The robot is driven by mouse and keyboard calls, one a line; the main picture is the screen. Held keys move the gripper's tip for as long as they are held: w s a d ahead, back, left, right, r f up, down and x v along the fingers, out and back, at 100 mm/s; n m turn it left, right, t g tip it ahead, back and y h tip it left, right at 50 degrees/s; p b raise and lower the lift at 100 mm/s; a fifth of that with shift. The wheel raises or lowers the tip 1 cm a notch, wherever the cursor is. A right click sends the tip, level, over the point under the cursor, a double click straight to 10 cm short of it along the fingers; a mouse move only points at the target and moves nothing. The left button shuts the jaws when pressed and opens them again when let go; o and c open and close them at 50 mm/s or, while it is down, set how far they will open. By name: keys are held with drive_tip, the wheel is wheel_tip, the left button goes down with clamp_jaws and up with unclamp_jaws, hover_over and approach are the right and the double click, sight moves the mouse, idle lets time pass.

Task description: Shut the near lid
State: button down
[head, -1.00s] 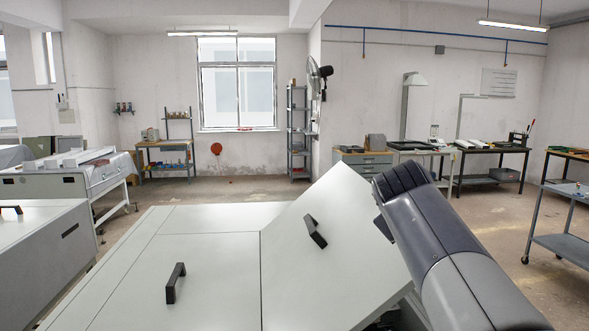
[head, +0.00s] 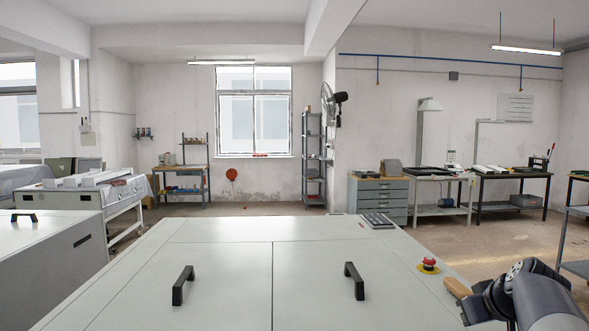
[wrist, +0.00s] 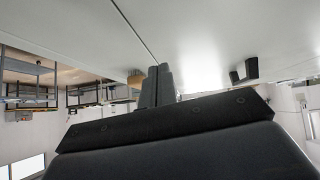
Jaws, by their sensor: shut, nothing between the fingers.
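The lid with a black handle (head: 354,282) on the right of the pale machine top (head: 310,290) lies flat, level with the left lid (head: 135,285) beside it. A thin seam parts the two lids. In the wrist view, a pale panel (wrist: 205,45) and a black handle (wrist: 243,70) show above my gripper. My gripper (wrist: 158,70) is shut and empty, its dark fingers side by side. In the head view my arm is at the lower right, beyond the lid's right side and apart from the handle; the fingertips are not clear there.
A red emergency button (head: 428,265) on a yellow base sits on the machine top near its right edge. A dark keypad panel (head: 377,221) lies at its far right corner. Another grey cabinet with a black handle (head: 24,217) stands at the left. Floor is open behind and to the right.

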wheel_tip(320, 180, down, 4)
drive_tip(key=shift+d+r+b, duration=0.15)
drive_tip(key=shift+r+b, duration=0.05)
drive_tip(key=shift+b, duration=0.75)
drive_tip(key=shift+s+f+b, duration=0.15)
drive_tip(key=shift+f+b, duration=0.15)
drive_tip(key=shift+f, duration=0.4)
wheel_tip(320, 180, up, 6)
drive_tip(key=p, duration=0.3)
drive_tip(key=shift+f, duration=0.25)
drive_tip(key=v, duration=1)
drive_tip(key=shift+d+b, duration=0.25)
drive_tip(key=shift+b, duration=0.1)
